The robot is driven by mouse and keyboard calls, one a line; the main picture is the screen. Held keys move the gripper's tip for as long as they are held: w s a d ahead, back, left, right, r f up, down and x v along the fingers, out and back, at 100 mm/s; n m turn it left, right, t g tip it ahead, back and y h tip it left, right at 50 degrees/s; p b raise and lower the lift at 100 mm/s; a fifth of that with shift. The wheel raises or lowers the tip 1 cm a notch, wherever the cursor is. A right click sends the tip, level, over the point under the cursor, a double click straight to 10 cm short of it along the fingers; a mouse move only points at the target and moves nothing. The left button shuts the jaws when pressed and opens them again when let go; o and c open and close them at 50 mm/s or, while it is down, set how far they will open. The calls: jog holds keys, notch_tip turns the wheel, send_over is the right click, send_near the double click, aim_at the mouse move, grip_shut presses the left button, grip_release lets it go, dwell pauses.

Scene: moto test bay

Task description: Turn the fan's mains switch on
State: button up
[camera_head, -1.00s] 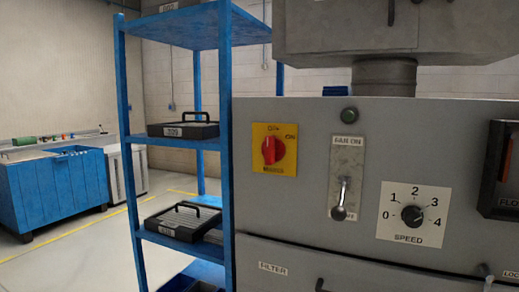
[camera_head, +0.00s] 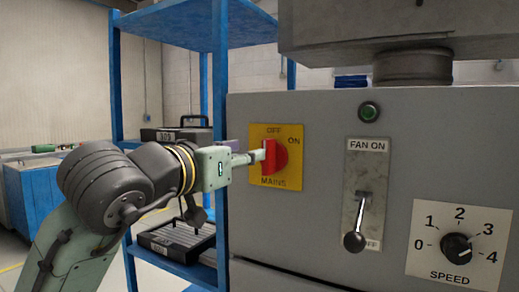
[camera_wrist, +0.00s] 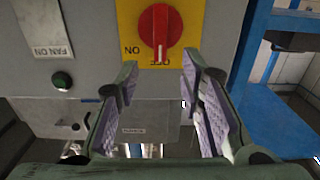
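The mains switch is a red knob (camera_head: 274,156) on a yellow plate (camera_head: 291,180) marked OFF at the top and ON to the right. Its grip stands upright, towards OFF. In the wrist view the plate (camera_wrist: 190,14) appears upside down, and the white mark on the knob (camera_wrist: 160,32) points towards OFF. My gripper (camera_head: 252,157) comes from the left, its fingertips at the knob's left side. In the wrist view my gripper (camera_wrist: 160,72) is open, with purple-padded fingers apart and the knob just beyond and between the tips. I cannot tell whether they touch it.
The grey cabinet front also carries a FAN ON lever (camera_head: 355,241), handle down, a green lamp (camera_head: 369,112) and a SPEED dial (camera_head: 456,248). A blue shelf rack (camera_head: 220,70) with dark cases stands left, close beside my arm. A duct box (camera_head: 400,30) overhangs above.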

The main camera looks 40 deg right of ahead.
aim_at(265, 149)
jog(key=p+x, duration=0.1)
jog(key=x, duration=0.7)
jog(key=shift+w+d+p, duration=0.15)
jog(key=shift+d+p, duration=0.1)
jog(key=shift+p, duration=0.1)
jog(key=shift+c, duration=0.5)
grip_shut()
